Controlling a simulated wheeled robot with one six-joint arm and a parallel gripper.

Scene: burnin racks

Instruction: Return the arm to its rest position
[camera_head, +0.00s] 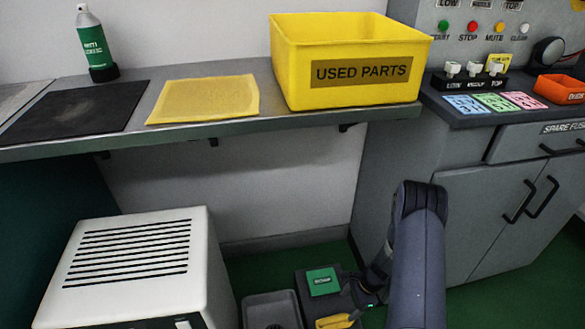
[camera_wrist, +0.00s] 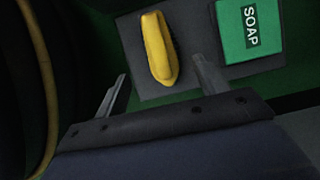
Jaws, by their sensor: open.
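My arm (camera_head: 418,255) is folded down at the lower right of the head view, in front of the grey cabinet. My gripper (camera_wrist: 159,66) is open in the wrist view, its two fingers apart with nothing held between them. A yellow object with a dark bristly edge (camera_wrist: 156,48) lies on a dark surface beyond the fingertips. In the head view my gripper's fingers are too small and hidden to make out clearly.
A grey bin (camera_head: 272,309) and white vented unit (camera_head: 135,262) stand left. The shelf (camera_head: 230,132) holds a yellow USED PARTS bin (camera_head: 350,40).

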